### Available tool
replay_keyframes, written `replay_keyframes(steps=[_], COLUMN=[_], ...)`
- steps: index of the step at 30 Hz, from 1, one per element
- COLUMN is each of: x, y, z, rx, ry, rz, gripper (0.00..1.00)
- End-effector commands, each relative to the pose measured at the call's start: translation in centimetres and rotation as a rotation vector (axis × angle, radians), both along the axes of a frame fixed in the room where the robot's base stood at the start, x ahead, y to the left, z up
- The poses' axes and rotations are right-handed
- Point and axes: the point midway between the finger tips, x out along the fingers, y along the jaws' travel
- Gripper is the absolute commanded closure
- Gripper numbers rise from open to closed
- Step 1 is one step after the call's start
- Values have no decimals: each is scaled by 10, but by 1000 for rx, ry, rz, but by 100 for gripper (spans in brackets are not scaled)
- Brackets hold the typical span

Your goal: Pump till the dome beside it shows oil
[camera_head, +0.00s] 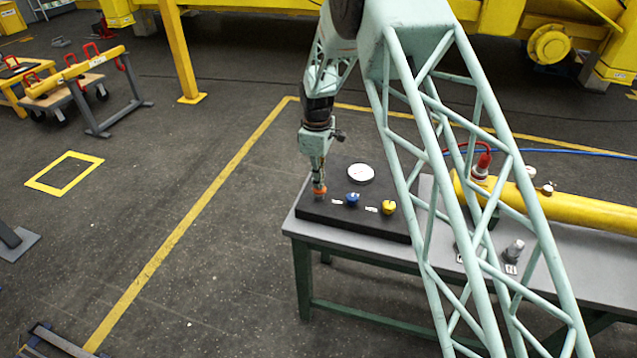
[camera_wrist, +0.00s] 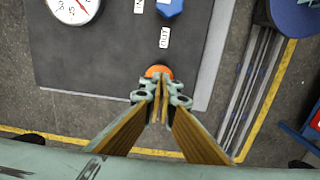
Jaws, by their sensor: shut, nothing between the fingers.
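My gripper (camera_head: 318,183) is shut and empty, pointing down at the left end of the black board. In the wrist view its fingertips (camera_wrist: 158,98) are together just at an orange knob (camera_wrist: 157,71), which also shows in the head view (camera_head: 319,191); whether they touch I cannot tell. A small pale, clear-looking cap (camera_head: 515,248), possibly the dome, stands on the bench to the right, next to a label (camera_head: 510,268). It is too small to tell whether oil shows in it. A dark green part (camera_head: 487,217), possibly the pump, is partly hidden by my arm's lattice.
The black board (camera_head: 350,219) on the grey bench (camera_head: 575,270) carries a white gauge (camera_head: 361,174), a blue knob (camera_head: 352,199) and a yellow knob (camera_head: 389,207). A yellow cylinder (camera_head: 590,212) lies along the bench's back.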

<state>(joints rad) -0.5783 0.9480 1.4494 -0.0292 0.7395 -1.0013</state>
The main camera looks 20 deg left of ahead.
Motion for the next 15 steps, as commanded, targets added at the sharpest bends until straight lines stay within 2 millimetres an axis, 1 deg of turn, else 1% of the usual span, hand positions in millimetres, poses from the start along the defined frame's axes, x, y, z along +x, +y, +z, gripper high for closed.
replay_keyframes(steps=[5, 15], x=[0, 1], y=[-1, -2], z=[14, 59], rx=[0, 1], ry=[0, -2], rz=[-1, -4], gripper=[100, 100])
